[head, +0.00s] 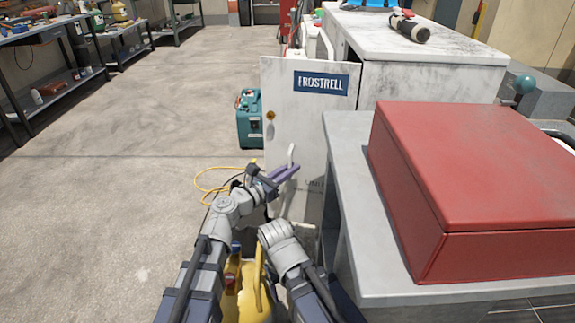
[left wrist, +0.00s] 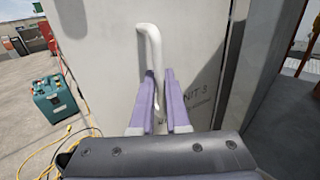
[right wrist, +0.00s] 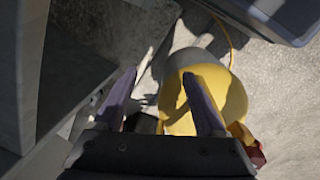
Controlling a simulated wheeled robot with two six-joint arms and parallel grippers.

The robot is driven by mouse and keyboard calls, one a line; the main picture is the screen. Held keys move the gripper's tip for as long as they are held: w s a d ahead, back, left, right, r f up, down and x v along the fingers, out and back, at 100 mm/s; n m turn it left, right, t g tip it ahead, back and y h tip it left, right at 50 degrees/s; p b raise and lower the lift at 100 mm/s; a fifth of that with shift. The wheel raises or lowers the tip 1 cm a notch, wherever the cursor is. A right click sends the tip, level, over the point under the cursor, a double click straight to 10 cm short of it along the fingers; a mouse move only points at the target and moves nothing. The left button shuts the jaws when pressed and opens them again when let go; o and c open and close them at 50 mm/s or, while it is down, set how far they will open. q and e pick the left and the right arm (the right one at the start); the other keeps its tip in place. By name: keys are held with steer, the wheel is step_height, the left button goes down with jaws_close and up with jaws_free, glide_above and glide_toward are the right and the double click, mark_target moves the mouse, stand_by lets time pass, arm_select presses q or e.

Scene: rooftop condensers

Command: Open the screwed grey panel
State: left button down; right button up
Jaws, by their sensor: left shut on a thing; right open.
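The light grey panel (head: 305,115) with a blue FROSTRELL label (head: 321,83) stands upright and projects left from the weathered white unit (head: 420,70). A dark gap shows between panel and unit. The panel has a small orange round fitting (head: 270,115) near its left edge and a white bar handle (head: 291,153). In the left wrist view, my left gripper (left wrist: 154,80) is shut on the lower part of this handle (left wrist: 150,45). My right gripper (right wrist: 160,85) is open, low down, with a yellow rounded object (right wrist: 215,85) beyond its fingers. Whether any screws remain is unclear.
A red box (head: 490,180) sits on a grey bench at right, close to the panel. A teal case (head: 249,118) and a yellow cable (head: 208,182) lie on the floor left of the panel. Shelves (head: 50,75) stand far left.

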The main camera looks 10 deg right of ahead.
arm_select(q)
steer(key=shift+s, duration=0.6)
steer(key=c, duration=1.2)
jaws_free()
steer(key=shift+d, duration=0.1)
steer(key=v, duration=0.8)
